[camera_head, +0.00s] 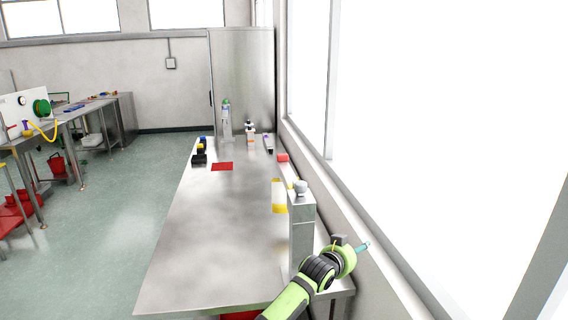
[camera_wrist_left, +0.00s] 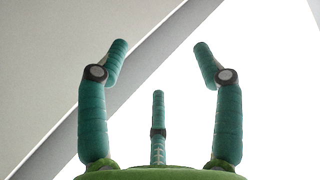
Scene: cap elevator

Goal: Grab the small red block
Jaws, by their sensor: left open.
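A small red block (camera_head: 283,157) sits near the right edge of the metal table (camera_head: 200,240), toward its far end. A flat red square (camera_head: 222,166) lies to its left on the tabletop. My left gripper (camera_head: 362,247) is at the near right, beside the window wall and well away from the red block. In the left wrist view its teal fingers (camera_wrist_left: 160,62) are spread open with nothing between them. The red block does not show in the left wrist view. My right gripper is not in view.
A tall grey metal column (camera_head: 302,235) stands at the table's right side, next to my left arm. The table's near left is clear.

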